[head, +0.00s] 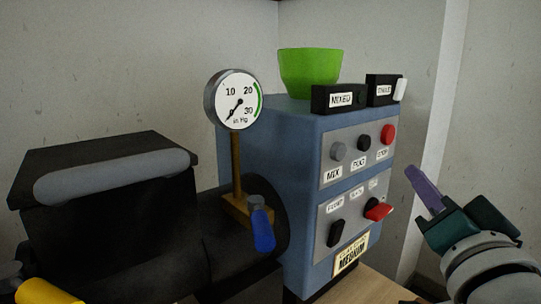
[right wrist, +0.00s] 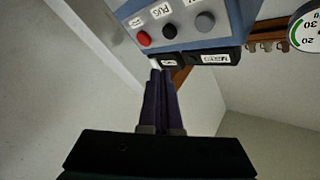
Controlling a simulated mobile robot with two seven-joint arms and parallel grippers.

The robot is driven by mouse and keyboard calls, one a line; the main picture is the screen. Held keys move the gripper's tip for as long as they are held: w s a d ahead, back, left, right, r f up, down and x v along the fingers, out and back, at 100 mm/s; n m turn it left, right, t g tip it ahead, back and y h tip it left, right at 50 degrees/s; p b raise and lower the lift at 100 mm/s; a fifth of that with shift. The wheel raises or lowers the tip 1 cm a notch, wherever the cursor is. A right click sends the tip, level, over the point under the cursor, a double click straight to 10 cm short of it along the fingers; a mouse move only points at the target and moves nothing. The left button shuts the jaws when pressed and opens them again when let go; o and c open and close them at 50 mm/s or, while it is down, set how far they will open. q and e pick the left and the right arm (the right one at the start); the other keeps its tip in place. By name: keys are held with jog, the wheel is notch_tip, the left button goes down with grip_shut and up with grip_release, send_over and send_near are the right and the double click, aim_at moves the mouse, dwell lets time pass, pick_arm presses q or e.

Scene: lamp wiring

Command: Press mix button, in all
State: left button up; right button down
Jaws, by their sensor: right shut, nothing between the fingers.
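The grey mix button (head: 337,151) sits above a "MIX" label on the upper grey panel of the blue machine (head: 300,150). To its right are a black button (head: 364,142) and a red button (head: 387,134). My right gripper (head: 411,174) is shut and empty, to the right of the panel and apart from the buttons. In the right wrist view the scene is inverted: the shut purple fingers (right wrist: 161,72) point toward the machine's top edge, with the grey mix button (right wrist: 205,20) up and right of them. My left gripper is not in view.
A "MIXED" box (head: 339,98), a second labelled box (head: 382,90) and a green bowl (head: 310,70) are on top of the machine. A gauge (head: 233,99) and a blue-handled valve (head: 262,228) stand left.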

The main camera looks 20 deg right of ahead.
jog(key=b, duration=0.2)
send_near(344, 154)
jog(key=w+d+r, duration=0.1)
jog(key=w+d, duration=0.2)
jog(key=w, duration=0.1)
jog(key=shift+w+d, duration=0.3)
jog(key=shift+d, duration=0.1)
jog(key=shift+w+r, duration=0.1)
dwell(1.6)
jog(key=shift+w+a, duration=0.2)
jog(key=shift+w, duration=0.05)
jog(key=shift+w+a, duration=0.15)
jog(key=shift+w, duration=0.25)
dwell(0.6)
jog(key=shift+w+a, duration=0.15)
jog(key=shift+w, duration=0.05)
dwell(0.8)
jog(key=shift+s, duration=0.1)
